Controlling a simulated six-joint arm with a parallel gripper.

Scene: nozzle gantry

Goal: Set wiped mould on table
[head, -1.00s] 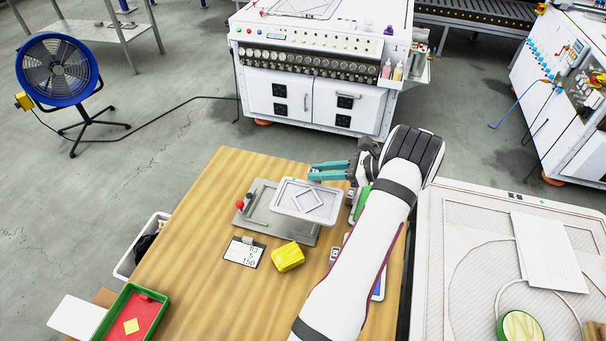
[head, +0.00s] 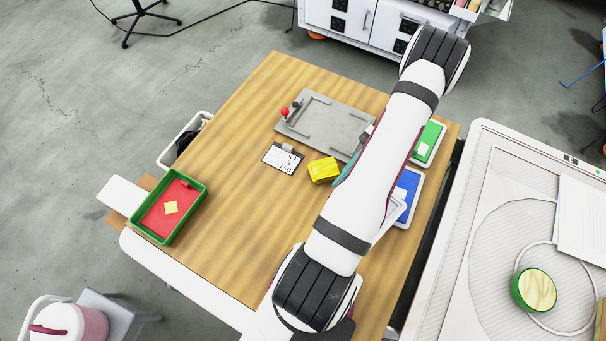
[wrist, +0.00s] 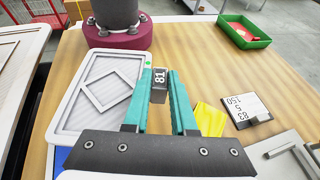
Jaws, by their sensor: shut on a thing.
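The mould (wrist: 75,115) is a pale grey rectangular tray with a raised diamond outline, seen at left in the wrist view. My gripper (wrist: 159,82) has its teal fingers shut at the mould's side, with a dark tab marked 81 between the tips. I take this tab to be the mould's handle. The mould appears level over the right part of the wooden table (head: 235,235); whether it touches the table is unclear. In the head view my arm hides most of it and the fingertips.
The grey fixture plate (head: 325,122) with a red knob is empty. A yellow sponge (head: 323,170) and number card (head: 283,158) lie near it. Green (head: 428,143) and blue (head: 411,184) pads lie at right. A red-floored green tray (head: 168,207) is at left. Table between is clear.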

